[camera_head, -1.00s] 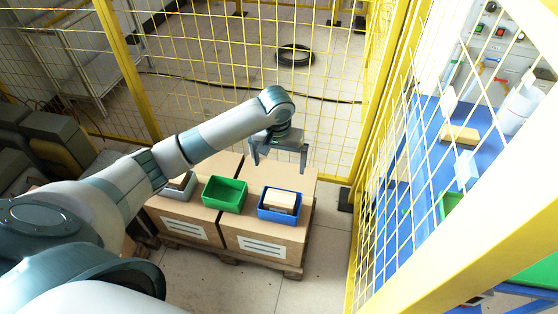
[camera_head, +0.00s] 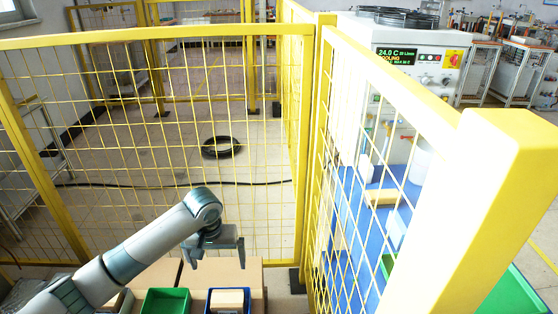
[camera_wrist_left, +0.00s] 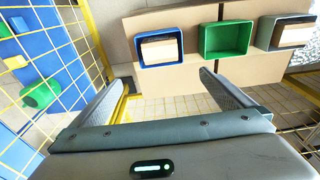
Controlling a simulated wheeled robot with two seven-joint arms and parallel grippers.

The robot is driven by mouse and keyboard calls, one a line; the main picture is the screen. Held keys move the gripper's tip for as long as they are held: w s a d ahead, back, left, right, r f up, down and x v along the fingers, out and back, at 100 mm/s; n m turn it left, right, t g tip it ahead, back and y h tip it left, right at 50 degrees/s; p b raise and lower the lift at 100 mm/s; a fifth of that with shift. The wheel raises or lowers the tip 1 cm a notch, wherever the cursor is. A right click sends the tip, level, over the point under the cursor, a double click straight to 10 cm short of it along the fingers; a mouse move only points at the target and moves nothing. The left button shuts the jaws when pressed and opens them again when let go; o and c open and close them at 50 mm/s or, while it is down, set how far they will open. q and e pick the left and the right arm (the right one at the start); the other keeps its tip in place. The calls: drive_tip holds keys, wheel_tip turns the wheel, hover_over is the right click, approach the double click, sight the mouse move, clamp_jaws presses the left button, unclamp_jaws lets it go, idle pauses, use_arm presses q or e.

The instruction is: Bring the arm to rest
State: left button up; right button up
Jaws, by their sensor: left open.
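My left gripper (camera_head: 214,252) is open and empty, above the cardboard boxes (camera_head: 250,275) in the head view. In the left wrist view its two fingers (camera_wrist_left: 165,92) are spread apart with nothing between them. A blue bin (camera_wrist_left: 177,62) with a wooden block (camera_wrist_left: 158,50) inside is beyond the fingers. A green bin (camera_wrist_left: 247,40) beside it looks empty. A third, grey-green bin (camera_wrist_left: 262,32) also holds a wooden block (camera_wrist_left: 292,35). In the head view the blue bin and green bin (camera_head: 165,302) are cut by the bottom edge. My right gripper is not in view.
A yellow mesh fence (camera_head: 305,150) stands close to the right of my left arm, with more mesh behind. Beyond it are a blue table (camera_head: 350,230) and a machine with a display (camera_head: 397,56). A black coil (camera_head: 221,147) lies on the floor behind the fence.

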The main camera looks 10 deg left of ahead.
use_arm(q)
drive_tip(key=s+d+f+m+t+h, duration=0.1)
drive_tip(key=s+d+f+m, duration=0.1)
drive_tip(key=s+d+f, duration=0.5)
drive_tip(key=s+d+f+m+h, duration=0.15)
drive_tip(key=s+d, duration=0.25)
drive_tip(key=s, duration=0.5)
drive_tip(key=s+a+m+t+y, duration=0.1)
drive_tip(key=s+a, duration=0.1)
drive_tip(key=s, duration=0.7)
drive_tip(key=s+a+y, duration=0.1)
drive_tip(key=s+a, duration=0.1)
drive_tip(key=s, duration=0.6)
drive_tip(key=w+d+f+t+h+p, duration=0.1)
drive_tip(key=d+f+t+p, duration=0.1)
drive_tip(key=f, duration=2.8)
drive_tip(key=shift+d+f+m+p, duration=0.2)
drive_tip(key=shift+d+m+p, duration=0.15)
drive_tip(key=shift+d+p, duration=0.4)
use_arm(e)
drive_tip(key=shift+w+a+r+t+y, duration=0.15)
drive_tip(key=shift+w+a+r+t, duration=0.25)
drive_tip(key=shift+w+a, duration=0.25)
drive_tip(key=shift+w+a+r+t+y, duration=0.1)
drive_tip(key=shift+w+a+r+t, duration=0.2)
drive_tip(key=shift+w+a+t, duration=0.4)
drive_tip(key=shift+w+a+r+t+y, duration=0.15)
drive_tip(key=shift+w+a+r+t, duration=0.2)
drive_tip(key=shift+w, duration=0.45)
